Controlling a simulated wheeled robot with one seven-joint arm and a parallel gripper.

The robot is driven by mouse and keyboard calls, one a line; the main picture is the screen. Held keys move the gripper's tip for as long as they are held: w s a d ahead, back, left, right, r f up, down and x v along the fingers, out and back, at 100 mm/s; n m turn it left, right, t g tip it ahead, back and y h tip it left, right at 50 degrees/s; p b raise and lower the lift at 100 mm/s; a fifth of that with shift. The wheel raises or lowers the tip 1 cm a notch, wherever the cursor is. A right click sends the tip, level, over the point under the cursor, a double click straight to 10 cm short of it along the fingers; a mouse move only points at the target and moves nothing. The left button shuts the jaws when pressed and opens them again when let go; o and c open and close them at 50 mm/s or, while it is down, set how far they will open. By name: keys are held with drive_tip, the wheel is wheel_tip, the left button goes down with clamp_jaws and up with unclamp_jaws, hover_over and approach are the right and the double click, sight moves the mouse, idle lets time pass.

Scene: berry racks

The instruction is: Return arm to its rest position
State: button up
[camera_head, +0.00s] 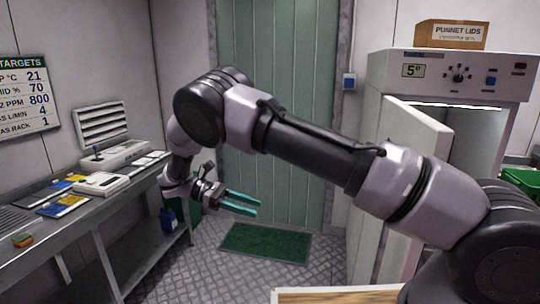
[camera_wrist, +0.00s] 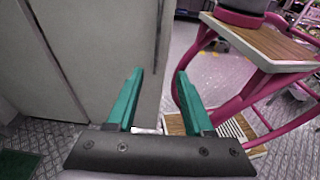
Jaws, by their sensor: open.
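My arm stretches across the head view from the lower right, bends at a raised elbow, and hangs down at the left. My gripper (camera_head: 258,204) has two green fingers that point right, in mid-air in front of the green door (camera_head: 280,100). In the wrist view my gripper (camera_wrist: 158,80) shows its fingers well apart with nothing between them, so it is open and empty.
A metal bench (camera_head: 98,215) with cards and devices runs along the left wall. A white cabinet (camera_head: 455,70) with its door (camera_head: 415,125) ajar stands at the right. A green mat (camera_head: 265,243) lies on the floor. Pink-framed steps (camera_wrist: 265,45) show in the wrist view.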

drive_tip(key=w+d+r+m+g+y, duration=0.1)
drive_tip(key=d+r+m+y, duration=0.35)
drive_tip(key=d+r, duration=0.5)
drive_tip(key=w+d+r+m+y, duration=0.25)
drive_tip(key=d+r+y, duration=0.35)
drive_tip(key=d+r, duration=0.4)
drive_tip(key=s+d+r+m+t+y, duration=0.6)
drive_tip(key=s+d+r+m+t, duration=0.5)
drive_tip(key=s, duration=0.4)
drive_tip(key=shift+r+m, duration=0.15)
drive_tip(key=shift+m, duration=0.75)
drive_tip(key=shift+d+y, duration=0.1)
drive_tip(key=shift+y, duration=0.15)
